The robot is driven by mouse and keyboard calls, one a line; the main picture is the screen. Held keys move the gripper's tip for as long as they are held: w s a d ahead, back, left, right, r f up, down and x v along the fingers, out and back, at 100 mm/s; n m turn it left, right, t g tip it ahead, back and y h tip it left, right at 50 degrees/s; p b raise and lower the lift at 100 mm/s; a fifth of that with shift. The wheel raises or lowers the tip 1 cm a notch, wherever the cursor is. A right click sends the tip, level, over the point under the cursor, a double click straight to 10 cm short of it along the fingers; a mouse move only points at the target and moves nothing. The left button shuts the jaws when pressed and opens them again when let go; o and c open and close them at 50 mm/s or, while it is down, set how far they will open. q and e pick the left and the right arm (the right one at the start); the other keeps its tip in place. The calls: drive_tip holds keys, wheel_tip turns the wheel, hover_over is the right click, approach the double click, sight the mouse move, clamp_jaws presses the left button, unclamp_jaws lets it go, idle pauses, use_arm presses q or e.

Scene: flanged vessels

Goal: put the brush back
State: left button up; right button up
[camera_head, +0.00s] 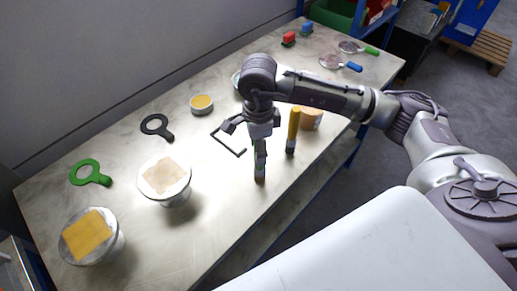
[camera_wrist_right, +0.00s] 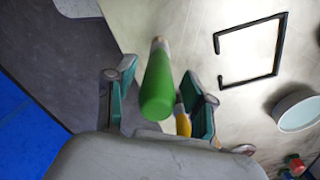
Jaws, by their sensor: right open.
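A green-handled brush (camera_wrist_right: 158,88) stands between the spread fingers of my right gripper (camera_wrist_right: 157,105) in the wrist view, handle end toward the camera. In the head view my right gripper (camera_head: 245,140) reaches down over the table and mostly hides this brush; its lower end (camera_head: 260,174) shows below the fingers. The gripper is open. A yellow-handled brush (camera_head: 293,126) stands upright just to the right; its handle (camera_wrist_right: 183,123) also shows partly behind a finger in the wrist view. A black angular wire bracket (camera_head: 237,150) lies on the table, left of the gripper. My left gripper is not in view.
Two flanged vessels (camera_head: 175,200) (camera_head: 118,245) with square pads stand front left on the table (camera_head: 150,260). Green (camera_head: 86,172) and black (camera_head: 156,126) rings with handles, a yellow-topped tin (camera_head: 201,104) and a tan tub (camera_head: 312,119) are nearby. Red and blue small items stand at the back.

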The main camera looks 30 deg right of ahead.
wheel_tip(320, 180, up, 11)
drive_tip(key=shift+r+b, duration=0.1)
drive_tip(key=shift+b, duration=0.85)
